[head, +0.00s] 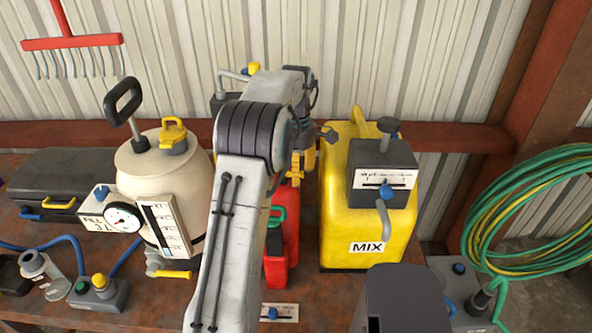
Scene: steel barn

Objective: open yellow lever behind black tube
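A small yellow lever-like part (296,168) shows just right of my arm's elbow, above a red can; my arm hides much around it. Another yellow lever (175,274) lies flat on a grey valve at the foot of the cream sprayer tank. I cannot make out a clear black tube in front of either one. My arm rises through the middle of the view and bends at the top. My gripper is mostly hidden behind the arm; a dark piece (327,134) at the right may be part of it. Its opening does not show.
The cream tank (140,180) with gauge stands left; the yellow MIX can (337,225) stands right of my arm. The red can (290,225) sits between. A black case (60,172), blue hose and small valve boxes occupy the left bench. A green hose coil (480,220) hangs right.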

